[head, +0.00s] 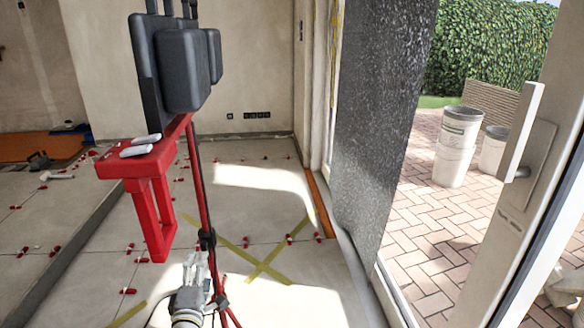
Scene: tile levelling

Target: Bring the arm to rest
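One gripper of mine, which I take to be the left (195,262), shows at the bottom of the head view, left of the middle. Its grey fingers point away from me over the tiled floor. They are small and partly overlap the red stand's pole in the picture, so I cannot tell whether they are open or shut. I see nothing clearly held in them. My other gripper is not in view.
A red stand (200,190) with black lamp heads (183,70) rises close beside the gripper. Red levelling clips (129,291) dot the floor tiles (270,220), with a yellow tape cross (262,265). A dark panel (385,110) and an open door (510,210) stand right. White buckets (457,145) are outside.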

